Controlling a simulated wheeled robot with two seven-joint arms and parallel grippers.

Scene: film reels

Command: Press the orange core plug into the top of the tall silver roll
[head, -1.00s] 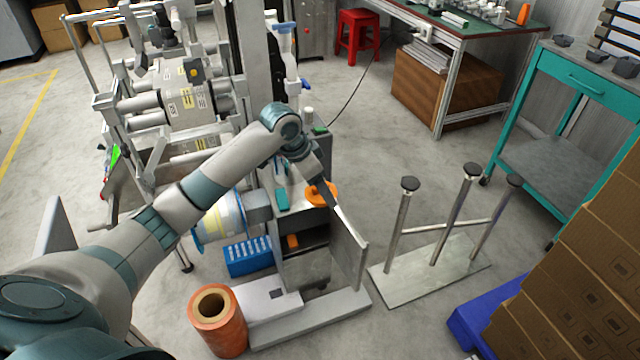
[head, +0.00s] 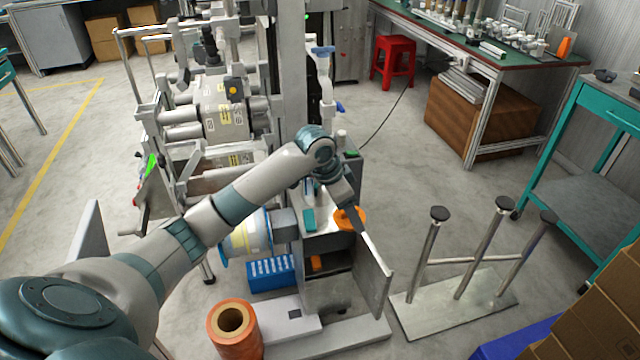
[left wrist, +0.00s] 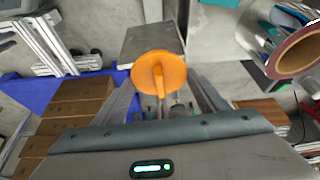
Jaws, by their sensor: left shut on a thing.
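The orange core plug (head: 350,218) is a round orange disc at the tip of my left gripper (head: 343,206). In the left wrist view the plug (left wrist: 158,72) sits between the two fingers, with a short orange stem showing. My left gripper is shut on it. In the head view it overlaps the grey cabinet top, and I cannot tell its height above that. I cannot make out the tall silver roll for sure in either view. My right gripper is out of view.
A copper-orange roll (head: 235,335) with a hollow core stands at the bottom. A grey cabinet (head: 322,285) has its door open. A metal stand with three posts (head: 455,292) is to the right. A roll with a maroon core ring (left wrist: 297,52) shows in the wrist view.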

